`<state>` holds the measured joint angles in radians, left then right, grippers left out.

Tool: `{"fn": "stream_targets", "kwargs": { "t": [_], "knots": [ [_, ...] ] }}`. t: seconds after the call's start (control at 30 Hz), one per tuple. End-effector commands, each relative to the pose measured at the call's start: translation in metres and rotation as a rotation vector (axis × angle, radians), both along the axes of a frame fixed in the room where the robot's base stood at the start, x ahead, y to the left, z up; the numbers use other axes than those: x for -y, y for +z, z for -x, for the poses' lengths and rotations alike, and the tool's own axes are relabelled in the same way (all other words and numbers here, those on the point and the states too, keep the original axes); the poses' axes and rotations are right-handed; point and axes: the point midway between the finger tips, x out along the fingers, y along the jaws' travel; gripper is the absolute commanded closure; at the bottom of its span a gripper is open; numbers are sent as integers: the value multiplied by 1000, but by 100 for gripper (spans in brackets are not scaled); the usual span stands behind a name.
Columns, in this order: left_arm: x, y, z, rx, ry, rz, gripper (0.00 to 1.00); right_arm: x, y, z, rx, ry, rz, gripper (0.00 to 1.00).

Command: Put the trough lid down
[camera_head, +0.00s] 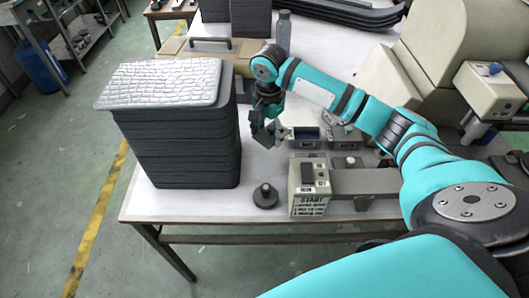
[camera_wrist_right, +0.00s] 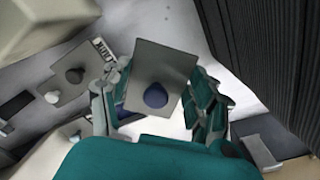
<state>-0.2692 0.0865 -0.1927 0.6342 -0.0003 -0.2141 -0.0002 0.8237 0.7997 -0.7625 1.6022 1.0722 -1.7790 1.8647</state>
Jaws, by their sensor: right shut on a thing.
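The trough lid is a small grey square plate with a dark blue knob. It shows large in the right wrist view (camera_wrist_right: 168,65) and small and tilted in the head view (camera_head: 266,139). My right gripper (camera_wrist_right: 155,100) is shut on it; the fingers stand either side of the knob. In the head view my right gripper (camera_head: 270,122) holds the lid above the table, right of the dark stack. A small open trough (camera_head: 305,144) with a dark blue inside is just right of the gripper. My left gripper is not in view.
A tall stack of dark panels (camera_head: 190,150) with a pale textured top panel (camera_head: 165,82) stands close to the left. A box with START lettering (camera_head: 310,200) and a round black knob piece (camera_head: 265,197) are in front. A grey bottle (camera_head: 283,32) stands behind.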

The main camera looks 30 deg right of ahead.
Motion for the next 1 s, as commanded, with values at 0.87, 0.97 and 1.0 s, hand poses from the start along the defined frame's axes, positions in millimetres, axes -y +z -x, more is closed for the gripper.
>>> {"fn": "stream_targets", "kwargs": {
  "t": [0.87, 0.97, 1.0],
  "knots": [
    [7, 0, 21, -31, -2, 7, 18, 2, -99, 1, -3, -11, 2, 67],
    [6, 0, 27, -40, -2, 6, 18, 2, -99, 1, -3, -11, 2, 67],
    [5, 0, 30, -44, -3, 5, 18, 2, -99, 1, -3, -11, 2, 67]
  ]
}}
